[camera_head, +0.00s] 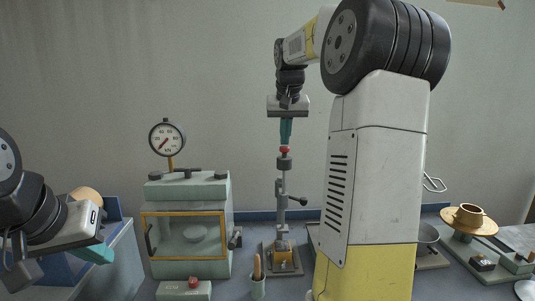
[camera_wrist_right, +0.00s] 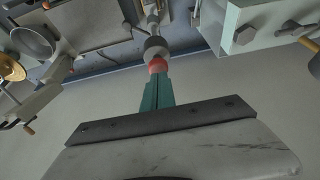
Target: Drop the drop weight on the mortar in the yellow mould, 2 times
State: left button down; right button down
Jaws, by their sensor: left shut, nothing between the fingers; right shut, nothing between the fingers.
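The drop stand has a grey drop weight (camera_head: 284,162) high on its upright rod, with a red knob (camera_head: 284,150) on top. The yellow mould (camera_head: 283,247) sits on the stand's base below; the mortar inside cannot be made out. My right gripper (camera_head: 286,139) points down with its teal fingers shut, tips right at the red knob. In the right wrist view the fingertips (camera_wrist_right: 156,76) meet the knob (camera_wrist_right: 157,64), with the weight (camera_wrist_right: 155,46) beyond; I cannot tell whether they touch. My left gripper (camera_head: 103,256) is shut and empty at the far left, away from the stand.
A pale green press (camera_head: 187,188) with a dial gauge (camera_head: 167,138) stands left of the stand. A green box with a red button (camera_head: 184,290) and a cup with a wooden handle (camera_head: 257,285) are in front. My right arm hides the bench right of the stand; a flow table (camera_head: 470,221) stands farther right.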

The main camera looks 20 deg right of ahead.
jog(key=shift+r, duration=2.05)
